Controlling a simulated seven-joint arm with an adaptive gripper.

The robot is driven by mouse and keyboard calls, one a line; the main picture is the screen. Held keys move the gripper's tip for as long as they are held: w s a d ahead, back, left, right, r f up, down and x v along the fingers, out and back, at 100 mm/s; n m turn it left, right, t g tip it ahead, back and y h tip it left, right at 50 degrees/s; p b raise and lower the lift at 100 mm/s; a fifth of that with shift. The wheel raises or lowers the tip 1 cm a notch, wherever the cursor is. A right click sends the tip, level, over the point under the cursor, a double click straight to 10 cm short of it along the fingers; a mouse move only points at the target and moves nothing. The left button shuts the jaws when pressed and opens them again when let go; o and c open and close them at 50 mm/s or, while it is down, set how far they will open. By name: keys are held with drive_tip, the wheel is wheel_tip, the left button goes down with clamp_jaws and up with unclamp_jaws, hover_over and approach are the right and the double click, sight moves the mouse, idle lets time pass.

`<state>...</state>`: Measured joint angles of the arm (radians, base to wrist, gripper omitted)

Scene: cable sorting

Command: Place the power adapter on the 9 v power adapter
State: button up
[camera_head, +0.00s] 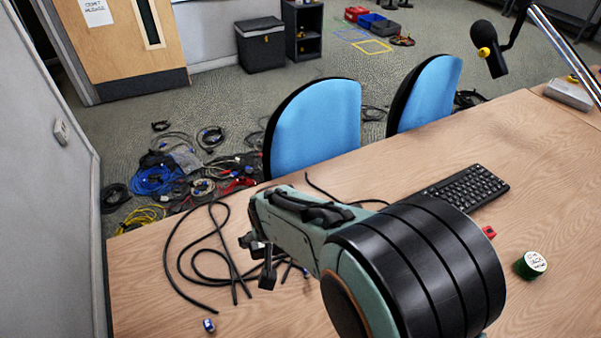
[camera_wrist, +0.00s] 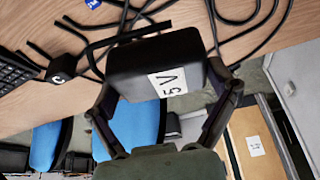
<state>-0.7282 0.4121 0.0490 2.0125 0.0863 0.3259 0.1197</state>
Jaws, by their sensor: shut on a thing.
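A black, box-shaped power adapter (camera_wrist: 130,72) fills the middle of the wrist view. It has a white label that seems to read "5V", turned on its side. My gripper (camera_wrist: 160,84) is shut on it, one finger on each side, and holds it over the table. In the head view my gripper (camera_head: 258,259) is over the left part of the table; the adapter is hard to tell from the dark fingers there. A smaller black block (camera_wrist: 60,69) with a white mark lies left of the held adapter. I cannot make out a 9 V label.
Black cables (camera_head: 215,262) lie looped on the wooden table (camera_head: 140,288), with a small blue item (camera_head: 209,325) near them. A keyboard (camera_head: 466,187), a red item (camera_head: 489,232) and a green roll (camera_head: 531,264) are to the right. Blue chairs (camera_head: 315,135) stand behind the table.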

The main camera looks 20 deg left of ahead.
drive_tip(key=w+d+r+m, duration=0.2)
drive_tip(key=w+d, duration=0.3)
drive_tip(key=w, duration=0.4)
drive_tip(key=shift+m+h, duration=0.3)
drive_tip(key=shift+h, duration=0.1)
drive_tip(key=w+a+f, duration=0.2)
drive_tip(key=w+f, duration=0.1)
drive_tip(key=w+a+f, duration=0.2)
drive_tip(key=w+f, duration=0.1)
drive_tip(key=w, duration=0.1)
drive_tip(key=w+a+f, duration=0.2)
drive_tip(key=w+f, duration=0.1)
drive_tip(key=shift+w+a, duration=0.3)
drive_tip(key=shift+w, duration=0.1)
drive_tip(key=shift+w+a+f, duration=0.15)
drive_tip(key=shift+w+f, duration=0.15)
drive_tip(key=shift+w+a+f, duration=0.1)
drive_tip(key=shift+f, duration=1.5)
drive_tip(key=shift+f, duration=0.15)
drive_tip(key=o, duration=1)
